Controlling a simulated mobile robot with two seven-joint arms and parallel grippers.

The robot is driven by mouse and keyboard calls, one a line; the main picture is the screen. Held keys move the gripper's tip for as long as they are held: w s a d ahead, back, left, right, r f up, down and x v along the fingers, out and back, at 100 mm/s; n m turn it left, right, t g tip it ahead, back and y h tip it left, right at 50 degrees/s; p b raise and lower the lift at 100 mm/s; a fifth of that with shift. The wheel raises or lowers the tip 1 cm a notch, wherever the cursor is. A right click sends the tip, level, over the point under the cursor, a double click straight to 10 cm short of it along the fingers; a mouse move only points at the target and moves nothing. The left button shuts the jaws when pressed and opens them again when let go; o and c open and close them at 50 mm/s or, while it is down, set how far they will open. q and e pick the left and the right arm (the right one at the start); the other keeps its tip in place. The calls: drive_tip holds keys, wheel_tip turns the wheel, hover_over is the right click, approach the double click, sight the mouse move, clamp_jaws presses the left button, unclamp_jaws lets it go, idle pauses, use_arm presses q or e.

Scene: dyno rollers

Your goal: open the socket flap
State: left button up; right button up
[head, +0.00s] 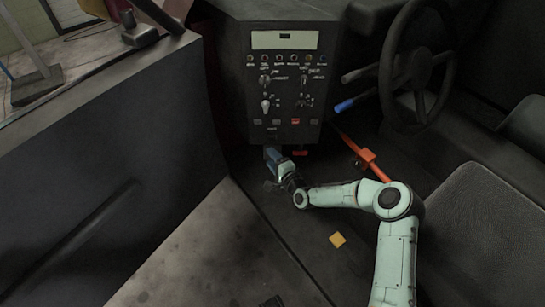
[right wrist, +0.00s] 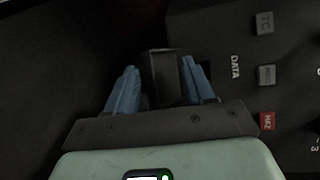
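My right gripper (head: 273,157) is at the lower left edge of the dark control panel (head: 287,90) in the head view. In the right wrist view its two blue fingers (right wrist: 160,78) stand apart, on either side of a small dark box-shaped part (right wrist: 163,68), which looks like the socket flap. A narrow dark gap shows beside each finger, and I cannot tell whether either finger touches the part. In the head view my gripper hides most of this spot, and the flap cannot be made out clearly. My left gripper is not in view.
The panel carries several knobs and a red button (right wrist: 267,121). An orange-red lever (head: 357,150) stands right of the panel. A steering wheel (head: 420,60) and a dark seat (head: 480,235) are on the right. A yellow piece (head: 337,240) lies on the floor.

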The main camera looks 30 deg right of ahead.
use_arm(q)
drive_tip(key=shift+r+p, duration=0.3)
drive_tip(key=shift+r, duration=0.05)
use_arm(e)
drive_tip(key=shift+s+d+f, duration=0.25)
drive_tip(key=shift+s+f, duration=1.2)
drive_tip(key=shift+s, duration=0.55)
drive_tip(key=shift+s+d+f, duration=0.2)
drive_tip(key=shift+s+f, duration=1.2)
drive_tip(key=shift+s, duration=0.65)
drive_tip(key=shift+s+d+f, duration=0.25)
drive_tip(key=shift+s+f, duration=1.2)
drive_tip(key=shift+s, duration=0.55)
use_arm(q)
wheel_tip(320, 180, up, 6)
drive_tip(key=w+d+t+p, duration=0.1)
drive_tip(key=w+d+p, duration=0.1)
drive_tip(key=p, duration=0.1)
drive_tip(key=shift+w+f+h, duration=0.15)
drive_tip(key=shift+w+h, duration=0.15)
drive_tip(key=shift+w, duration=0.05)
use_arm(e)
drive_tip(key=s+r, duration=0.2)
drive_tip(key=s, duration=1.1)
drive_tip(key=shift+s+a, duration=0.15)
